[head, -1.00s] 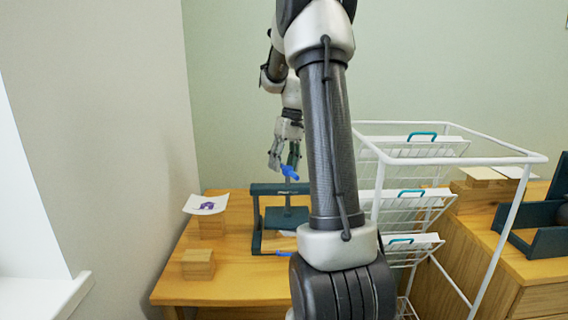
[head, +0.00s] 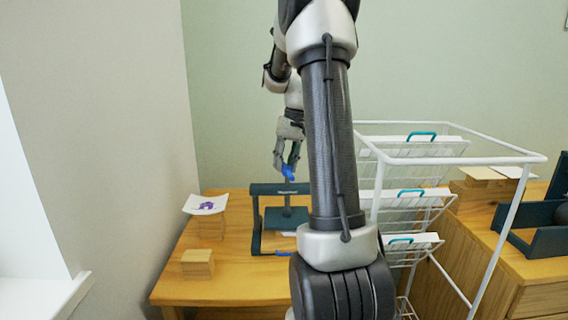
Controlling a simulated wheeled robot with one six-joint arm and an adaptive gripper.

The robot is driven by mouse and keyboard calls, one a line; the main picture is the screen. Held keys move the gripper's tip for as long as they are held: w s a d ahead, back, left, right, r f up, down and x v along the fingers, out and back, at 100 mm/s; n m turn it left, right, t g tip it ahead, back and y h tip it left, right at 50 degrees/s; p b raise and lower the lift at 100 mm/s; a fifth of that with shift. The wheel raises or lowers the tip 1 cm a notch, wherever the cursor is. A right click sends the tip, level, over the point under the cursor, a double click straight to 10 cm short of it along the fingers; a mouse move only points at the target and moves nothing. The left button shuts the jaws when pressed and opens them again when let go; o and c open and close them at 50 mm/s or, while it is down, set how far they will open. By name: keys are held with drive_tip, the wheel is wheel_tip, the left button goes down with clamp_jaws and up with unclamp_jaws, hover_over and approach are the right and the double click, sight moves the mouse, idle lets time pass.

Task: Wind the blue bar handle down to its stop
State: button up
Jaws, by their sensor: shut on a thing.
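A dark teal press (head: 259,220) stands on the wooden table, with a flat plate (head: 285,219) inside its frame. The blue bar handle (head: 288,171) is at the top of the press's screw, above the frame. My gripper (head: 285,168) points down from above and is shut on the blue bar handle. Part of the press and the handle's far side are hidden behind my arm. A second small blue part (head: 283,253) shows low at the front of the press.
A wooden block stack (head: 211,227) with a printed sheet (head: 206,204) on top and a smaller block stack (head: 198,264) stand left of the press. A white wire rack (head: 520,205) with teal-handled trays stands close on the right. A wall is at left.

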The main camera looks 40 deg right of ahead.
drive_tip(key=m, duration=0.4)
drive_tip(key=s+d+m+t, duration=0.1)
drive_tip(key=m, duration=0.1)
drive_tip(key=shift+m+h, duration=0.3)
drive_tip(key=shift+h, duration=0.1)
drive_tip(key=m, duration=0.2)
drive_tip(key=s+m, duration=0.1)
drive_tip(key=m, duration=0.1)
drive_tip(key=m+h, duration=0.1)
drive_tip(key=m, duration=0.1)
drive_tip(key=shift+s+d+t, duration=0.25)
drive_tip(key=shift+s+t, duration=0.05)
drive_tip(key=m, duration=0.2)
drive_tip(key=s+m, duration=0.1)
drive_tip(key=m, duration=0.1)
drive_tip(key=shift+a+m+h, duration=0.15)
drive_tip(key=shift+m+h, duration=0.25)
drive_tip(key=shift+s+a+m+h, duration=0.15)
drive_tip(key=shift+s+m+h, duration=0.1)
drive_tip(key=shift+m, duration=0.85)
drive_tip(key=shift+s+a+m+h, duration=0.15)
drive_tip(key=shift+s+m, duration=0.05)
drive_tip(key=shift+m, duration=0.9)
drive_tip(key=o, duration=1)
